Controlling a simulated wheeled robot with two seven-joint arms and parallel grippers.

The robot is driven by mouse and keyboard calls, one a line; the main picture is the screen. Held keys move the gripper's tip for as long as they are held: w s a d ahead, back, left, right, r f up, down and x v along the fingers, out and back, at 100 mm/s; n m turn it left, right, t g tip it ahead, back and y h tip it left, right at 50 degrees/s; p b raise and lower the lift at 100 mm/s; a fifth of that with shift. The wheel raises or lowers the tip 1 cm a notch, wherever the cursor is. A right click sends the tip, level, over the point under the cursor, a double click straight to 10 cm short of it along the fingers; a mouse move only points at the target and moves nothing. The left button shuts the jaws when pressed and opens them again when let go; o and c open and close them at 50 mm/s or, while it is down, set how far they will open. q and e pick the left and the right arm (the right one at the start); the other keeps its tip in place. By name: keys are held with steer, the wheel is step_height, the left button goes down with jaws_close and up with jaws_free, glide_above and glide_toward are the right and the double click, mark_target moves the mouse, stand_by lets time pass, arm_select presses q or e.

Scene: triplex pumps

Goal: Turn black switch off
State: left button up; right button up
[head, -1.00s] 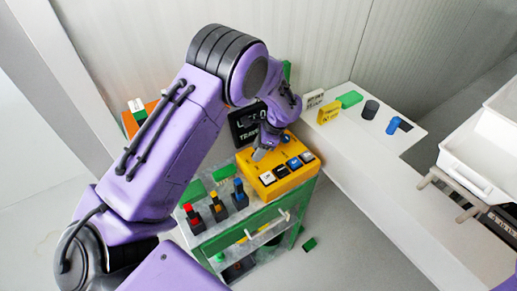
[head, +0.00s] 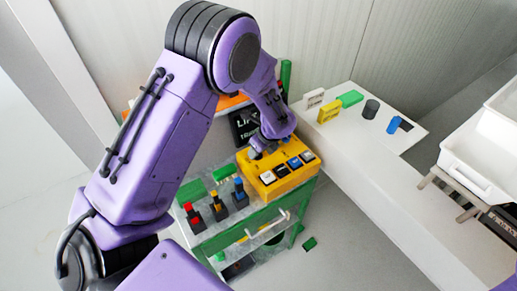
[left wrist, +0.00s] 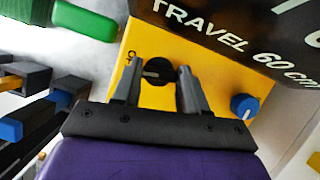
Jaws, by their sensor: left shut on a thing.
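The black switch (left wrist: 158,72) is a round knob with a pale pointer line, on the top face of the yellow box (head: 285,178). A small dark mark is printed on the box at the knob's upper left in the left wrist view. My left gripper (left wrist: 161,85) has its two grey fingers on either side of the knob and is shut on it. In the head view my left gripper (head: 258,152) is at the back left of the box, and the knob is hidden there. My right gripper is not in view.
A blue knob (left wrist: 244,106) is right of the black one. A black sign (head: 243,128) stands behind the box. Several coloured levers (head: 217,205) are to its left, and a row of push buttons (head: 281,169) is along its front. A white counter (head: 360,150) is at the right.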

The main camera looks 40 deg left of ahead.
arm_select(q)
steer(key=shift+m+t, duration=0.4)
steer(key=shift+m, duration=0.7)
steer(key=o, duration=0.8)
steer(key=shift+d+r, duration=0.1)
steer(key=shift+r, duration=0.05)
steer(key=b+v, duration=0.1)
steer(key=v, duration=0.4)
steer(key=s+d+b, duration=0.1)
steer(key=d, duration=0.2)
steer(key=s+d+b, duration=0.1)
steer(key=s+d, duration=0.1)
steer(key=d, duration=0.1)
steer(key=s+d+b, duration=0.1)
steer(key=d+b, duration=0.1)
steer(key=d, duration=0.2)
steer(key=shift+s, duration=0.2)
steer(key=shift+s+d, duration=0.3)
steer(key=shift+d, duration=0.1)
